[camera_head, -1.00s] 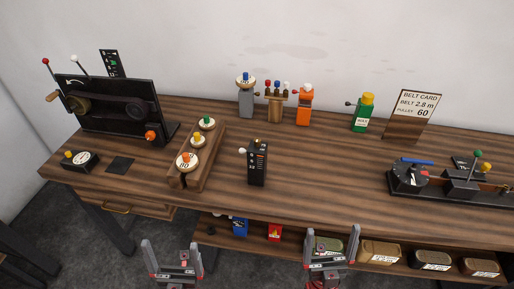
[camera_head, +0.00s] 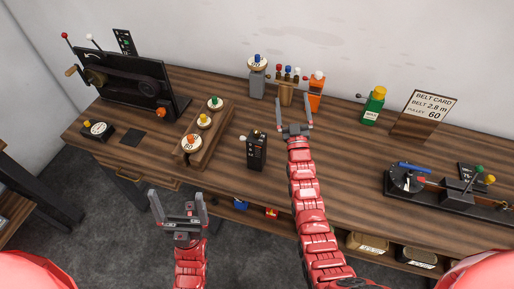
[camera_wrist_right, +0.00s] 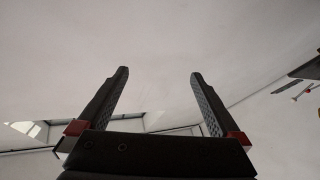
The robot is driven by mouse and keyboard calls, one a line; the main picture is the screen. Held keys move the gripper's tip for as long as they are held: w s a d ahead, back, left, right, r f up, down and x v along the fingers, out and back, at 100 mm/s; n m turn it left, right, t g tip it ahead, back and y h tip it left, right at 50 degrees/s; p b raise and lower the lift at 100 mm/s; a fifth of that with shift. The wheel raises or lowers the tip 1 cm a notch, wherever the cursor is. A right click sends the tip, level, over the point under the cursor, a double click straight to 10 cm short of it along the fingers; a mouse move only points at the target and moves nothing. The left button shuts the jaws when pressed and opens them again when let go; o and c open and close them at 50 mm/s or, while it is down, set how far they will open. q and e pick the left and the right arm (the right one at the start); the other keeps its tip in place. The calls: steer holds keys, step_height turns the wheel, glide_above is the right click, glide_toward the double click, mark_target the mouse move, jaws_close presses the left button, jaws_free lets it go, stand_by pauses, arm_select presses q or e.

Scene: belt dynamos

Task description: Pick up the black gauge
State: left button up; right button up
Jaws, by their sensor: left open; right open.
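A low black device with a white dial face and an orange knob (camera_head: 98,130), which looks like a gauge, sits at the table's left end. A tall black box with a white side knob (camera_head: 257,152) stands mid-table; I cannot tell for sure which is the black gauge. My right gripper (camera_head: 294,104) is open and empty, past the tall box and to its right, near the orange bottle. It also shows open in the right wrist view (camera_wrist_right: 159,73), with nothing between its fingers. My left gripper (camera_head: 178,200) is open and empty in front of the table, below the wooden rack.
A wooden rack (camera_head: 188,160) with several knobbed discs lies left of the tall box. A grey stand (camera_head: 257,84), an orange bottle (camera_head: 316,94) and a green bottle (camera_head: 373,107) stand at the back. A belt machine (camera_head: 140,92) is at back left. The table's front middle is clear.

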steer(key=w+a+f+n+g, duration=0.2)
steer(key=w+a+g, duration=0.15)
steer(key=w, duration=0.25)
steer(key=w+a+f+n+g, duration=0.1)
steer(key=w+a+f+g, duration=0.1)
steer(key=w+a+g, duration=0.3)
steer(key=n+g+h, duration=0.2)
steer(key=n+g, duration=0.5)
steer(key=g, duration=0.7)
glide_toward(257, 131)
step_height(257, 131, down, 9)
steer(key=b, duration=1.1)
steer(key=shift+w+d+b, duration=0.1)
steer(key=shift+w+b, duration=0.05)
steer(key=shift+b, duration=0.25)
steer(key=shift+f, duration=0.2)
steer(key=shift+f+p, duration=0.5)
steer(key=shift+f, duration=0.15)
step_height(257, 131, down, 3)
steer(key=shift+f+p, duration=0.1)
steer(key=shift+p, duration=0.8)
steer(key=shift+f, duration=0.25)
steer(key=shift+r, duration=0.1)
jaws_close()
